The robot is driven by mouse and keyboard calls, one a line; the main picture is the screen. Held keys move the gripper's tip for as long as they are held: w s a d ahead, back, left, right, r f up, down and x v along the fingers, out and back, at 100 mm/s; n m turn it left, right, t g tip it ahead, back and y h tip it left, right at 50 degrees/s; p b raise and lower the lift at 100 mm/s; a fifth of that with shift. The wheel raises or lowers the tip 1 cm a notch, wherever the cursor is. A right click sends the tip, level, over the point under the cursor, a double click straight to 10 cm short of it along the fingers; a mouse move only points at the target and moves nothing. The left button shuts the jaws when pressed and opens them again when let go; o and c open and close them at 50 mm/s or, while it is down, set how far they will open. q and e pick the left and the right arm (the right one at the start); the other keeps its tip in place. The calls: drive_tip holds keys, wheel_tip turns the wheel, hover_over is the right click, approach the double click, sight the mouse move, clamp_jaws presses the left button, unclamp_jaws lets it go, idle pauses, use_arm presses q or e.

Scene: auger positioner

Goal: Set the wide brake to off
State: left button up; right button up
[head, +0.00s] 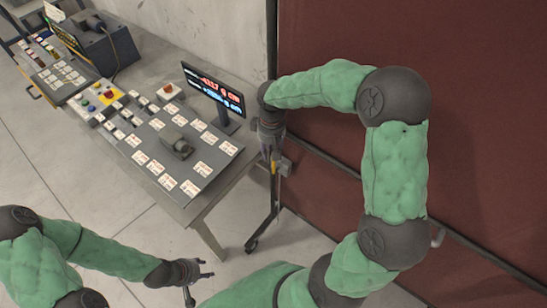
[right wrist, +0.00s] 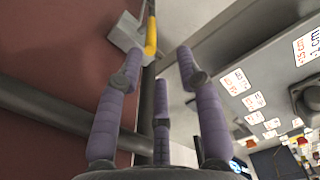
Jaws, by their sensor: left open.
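A yellow lever (right wrist: 151,36) with a grey block (right wrist: 127,33) beside it shows ahead of my right gripper in the right wrist view. The block (head: 286,164) also shows in the head view, beside the table's right end. No label is readable on the lever, so I cannot tell if it is the wide brake. My right gripper (right wrist: 158,72) has its purple fingers spread and empty, with the lever beyond the fingertips, apart from them. My left gripper (head: 206,275) is open and empty, low in front of the table.
A grey table (head: 210,197) carries a panel with a dark knob (head: 177,147) and several white labels. A display (head: 213,88) with red and blue digits stands at its back. A red wall (head: 480,130) is close on the right, with a dark rail along it. Floor is free at the left.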

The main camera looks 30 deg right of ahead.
sight(274, 163)
drive_tip(key=shift+s+d+r, duration=0.1)
drive_tip(key=shift+d+r, duration=0.1)
drive_tip(key=shift+r, duration=0.25)
drive_tip(key=shift+s+d+r, duration=0.1)
drive_tip(key=shift+d+r, duration=0.05)
drive_tip(key=shift+r, duration=0.25)
drive_tip(key=shift+s+d, duration=0.1)
wheel_tip(274, 163, down, 11)
drive_tip(key=b, duration=0.2)
drive_tip(key=shift+r+b, duration=0.2)
drive_tip(key=shift+b, duration=0.1)
clamp_jaws()
